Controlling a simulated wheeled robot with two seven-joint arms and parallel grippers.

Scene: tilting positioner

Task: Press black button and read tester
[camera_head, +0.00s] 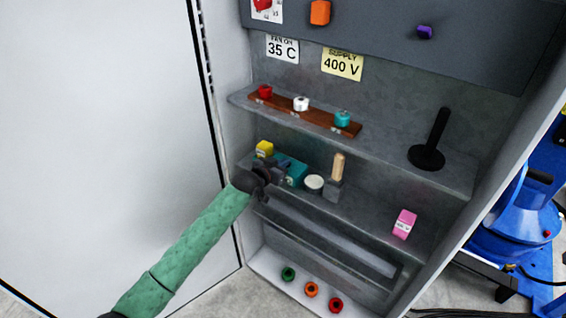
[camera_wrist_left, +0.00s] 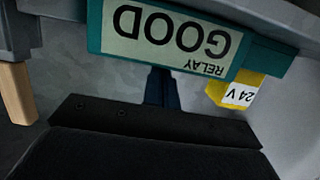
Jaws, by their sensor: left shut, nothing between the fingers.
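The teal tester (camera_head: 297,173) stands on the middle shelf of the open cabinet. In the left wrist view its pale display (camera_wrist_left: 170,38) reads "RELAY GOOD", upside down. My left gripper (camera_head: 282,163) is at the tester, partly covering it in the head view. Its fingers (camera_wrist_left: 161,78) are shut with nothing between them, and the tips reach the tester's lower edge in the wrist picture. I cannot make out the black button; the gripper or tester may hide it, and I cannot tell whether the tips touch it. My right gripper is not in view.
A yellow 24 V block (camera_head: 265,148) stands beside the tester. A white round item (camera_head: 314,182) and a wooden-handled item (camera_head: 338,167) stand to its right, and a pink block (camera_head: 404,224) further right. A shelf (camera_head: 385,150) lies above, with a black post (camera_head: 434,140).

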